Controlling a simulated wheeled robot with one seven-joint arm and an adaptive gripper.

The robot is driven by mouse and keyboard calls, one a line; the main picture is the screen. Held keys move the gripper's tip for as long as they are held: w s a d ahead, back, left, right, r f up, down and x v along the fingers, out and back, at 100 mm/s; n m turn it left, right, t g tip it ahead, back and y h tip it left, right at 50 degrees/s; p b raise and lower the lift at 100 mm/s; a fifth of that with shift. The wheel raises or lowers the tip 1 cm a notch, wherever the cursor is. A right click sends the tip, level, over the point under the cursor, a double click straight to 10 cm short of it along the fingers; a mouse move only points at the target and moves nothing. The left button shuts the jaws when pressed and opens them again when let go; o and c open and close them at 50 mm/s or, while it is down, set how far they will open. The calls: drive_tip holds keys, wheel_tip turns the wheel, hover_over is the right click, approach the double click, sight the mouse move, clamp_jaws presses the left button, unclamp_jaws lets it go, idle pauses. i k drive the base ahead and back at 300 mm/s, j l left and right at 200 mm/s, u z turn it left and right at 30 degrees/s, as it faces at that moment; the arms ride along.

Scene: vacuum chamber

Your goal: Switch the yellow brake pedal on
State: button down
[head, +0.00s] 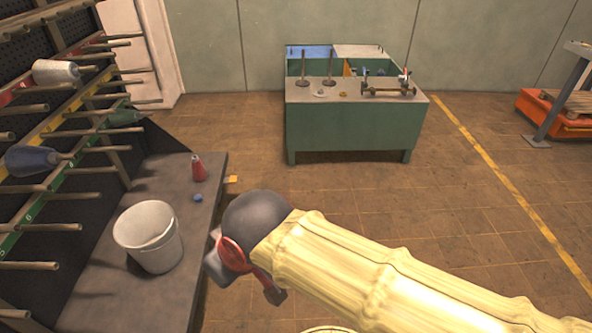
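A small yellow tab (231,179) sticks out at the right edge of the grey bench (178,215). It may be the yellow brake pedal, but it is too small to tell its shape or setting. My pale yellow arm reaches in from the lower right and ends in a dark rounded joint. My gripper (244,270), with red and dark grey parts, hangs below that joint, beside the bench's right edge. It is apart from the yellow tab, nearer to me. The arm partly hides the gripper, and its finger opening is not clear.
A white bucket (149,238), a red cone (198,168) and a blue cap (197,198) stand on the bench. A rack with pegs and spools rises at left. A green worktable (352,124) stands at the back. The tiled floor between is clear.

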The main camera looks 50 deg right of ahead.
sight(231, 179)
drive_tip(key=l+z, duration=0.2)
drive_tip(key=l, duration=0.2)
drive_tip(key=i+l+z, duration=0.25)
drive_tip(key=l, duration=0.15)
drive_tip(key=l+z, duration=0.2)
drive_tip(key=l, duration=0.25)
drive_tip(key=i+l, duration=0.3)
drive_tip(key=i+u, duration=0.15)
drive_tip(key=i, duration=0.5)
drive_tip(key=i+u, duration=0.15)
drive_tip(key=i, duration=0.5)
drive_tip(key=i+u, duration=0.2)
drive_tip(key=i, duration=0.45)
drive_tip(key=i+l+u, duration=0.15)
drive_tip(key=i, duration=0.5)
